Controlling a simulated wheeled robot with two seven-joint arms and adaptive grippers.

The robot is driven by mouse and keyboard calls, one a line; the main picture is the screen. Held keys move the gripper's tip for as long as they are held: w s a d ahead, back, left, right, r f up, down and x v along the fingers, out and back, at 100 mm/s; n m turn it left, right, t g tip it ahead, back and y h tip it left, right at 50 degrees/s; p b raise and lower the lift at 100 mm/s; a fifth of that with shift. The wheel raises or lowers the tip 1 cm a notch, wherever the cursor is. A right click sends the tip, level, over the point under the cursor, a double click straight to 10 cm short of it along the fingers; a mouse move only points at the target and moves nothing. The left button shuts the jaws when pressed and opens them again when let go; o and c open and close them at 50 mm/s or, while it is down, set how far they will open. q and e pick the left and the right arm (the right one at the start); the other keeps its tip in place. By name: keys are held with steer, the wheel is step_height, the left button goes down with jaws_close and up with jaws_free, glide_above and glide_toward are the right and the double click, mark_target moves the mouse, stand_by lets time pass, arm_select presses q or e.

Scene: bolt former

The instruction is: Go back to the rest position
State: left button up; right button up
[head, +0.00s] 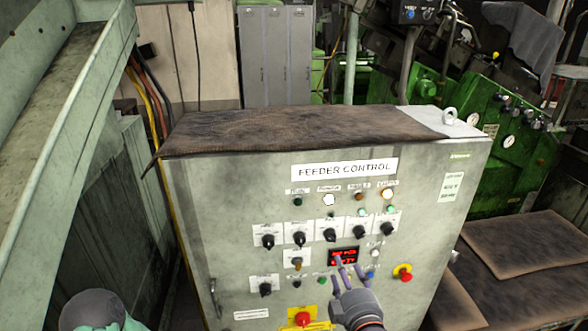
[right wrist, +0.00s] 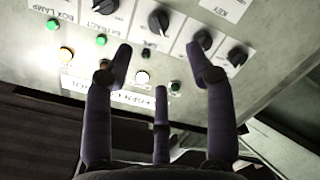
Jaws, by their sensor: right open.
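My right gripper (head: 348,272) is in front of the lower middle of the feeder control cabinet (head: 225,200), near its red display (head: 343,257). In the right wrist view its purple-grey fingers (right wrist: 165,70) are spread apart with nothing between them. The panel's black knobs and lit buttons lie beyond the fingertips; I cannot tell whether any finger touches the panel. A rounded grey part of my own body shows at the lower left of the head view. My left gripper is not in view.
Another red button (head: 302,318) is low on the panel. A brown mat (head: 290,128) covers the cabinet top. Green machinery (head: 500,140) stands at right, a sloping metal chute (head: 65,90) at left.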

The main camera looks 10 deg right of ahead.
steer(key=s+a+f+m+g+y, duration=0.1)
steer(key=s+a+f+m+g, duration=0.2)
steer(key=f, duration=1)
steer(key=s+f+m+g+y, duration=0.1)
steer(key=f+m+g, duration=0.4)
steer(key=f, duration=0.8)
steer(key=s+a+f+m+g, duration=0.2)
steer(key=s+f+m+g, duration=0.1)
steer(key=s+f, duration=0.5)
steer(key=s+a+f+m+g+y, duration=0.1)
steer(key=s+f+g, duration=0.4)
steer(key=f, duration=0.5)
steer(key=s+a+m, duration=0.1)
steer(key=s, duration=0.1)
steer(key=shift+s+a+m+g, duration=0.3)
steer(key=shift+s+a+m, duration=0.05)
steer(key=shift+s+m, duration=0.05)
